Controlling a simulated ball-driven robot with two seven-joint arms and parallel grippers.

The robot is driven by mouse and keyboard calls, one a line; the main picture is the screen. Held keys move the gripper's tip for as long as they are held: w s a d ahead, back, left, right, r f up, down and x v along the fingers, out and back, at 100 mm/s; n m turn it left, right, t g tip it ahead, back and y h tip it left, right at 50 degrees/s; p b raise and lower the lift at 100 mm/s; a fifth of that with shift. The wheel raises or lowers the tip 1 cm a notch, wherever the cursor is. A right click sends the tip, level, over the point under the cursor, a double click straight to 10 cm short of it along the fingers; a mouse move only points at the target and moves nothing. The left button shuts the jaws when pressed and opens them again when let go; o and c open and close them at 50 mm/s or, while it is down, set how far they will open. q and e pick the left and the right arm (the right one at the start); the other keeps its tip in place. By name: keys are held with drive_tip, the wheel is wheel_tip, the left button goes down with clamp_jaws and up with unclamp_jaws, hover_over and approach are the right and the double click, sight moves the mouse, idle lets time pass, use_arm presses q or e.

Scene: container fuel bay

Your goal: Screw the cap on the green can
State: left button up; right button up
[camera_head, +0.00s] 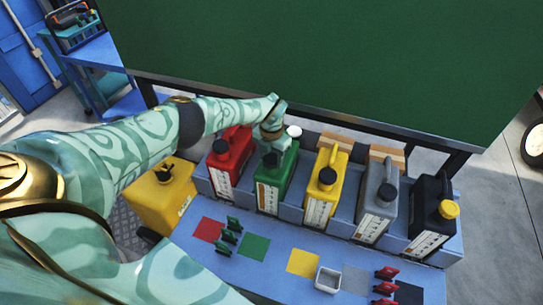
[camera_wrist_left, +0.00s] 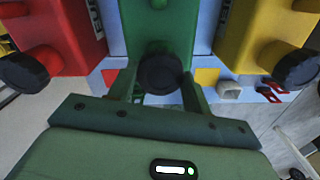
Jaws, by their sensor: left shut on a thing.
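The green can (camera_head: 272,188) stands upright in the rack between the red and yellow cans. Its black cap (camera_head: 270,159) is at the spout on the near side of its top. My left gripper (camera_head: 272,133) reaches in from above and behind. In the left wrist view the green can (camera_wrist_left: 158,22) is at top centre, and the black cap (camera_wrist_left: 160,72) lies between the two fingers of my left gripper (camera_wrist_left: 158,84), which is shut on it. I cannot tell how tightly the cap sits on the spout. My right gripper is not in view.
Red (camera_head: 228,160), yellow (camera_head: 324,185), grey (camera_head: 377,205) and black (camera_head: 431,215) cans stand in the same rack. Another yellow can (camera_head: 160,198) stands at the left. The blue bench (camera_head: 275,262) carries coloured squares, small clips and a white tray (camera_head: 328,279). A large green panel (camera_head: 330,60) rises behind.

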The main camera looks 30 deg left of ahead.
use_arm(q)
drive_tip(key=shift+f+m+b, duration=0.1)
drive_tip(key=shift+m+b, duration=0.35)
drive_tip(key=shift+m, duration=0.65)
drive_tip(key=m+b, duration=0.1)
drive_tip(key=m, duration=0.4)
drive_tip(key=shift+f+b, duration=0.1)
drive_tip(key=shift+b, duration=0.2)
drive_tip(key=m+b, duration=0.2)
drive_tip(key=m, duration=0.5)
drive_tip(key=m+b, duration=0.1)
drive_tip(key=m, duration=0.6)
drive_tip(key=shift+b, duration=0.3)
drive_tip(key=m+b, duration=0.1)
drive_tip(key=m, duration=0.3)
drive_tip(key=shift+m, duration=0.4)
drive_tip(key=m, duration=0.3)
drive_tip(key=o, duration=1)
drive_tip(key=shift+d, duration=0.1)
drive_tip(key=shift+r, duration=0.3)
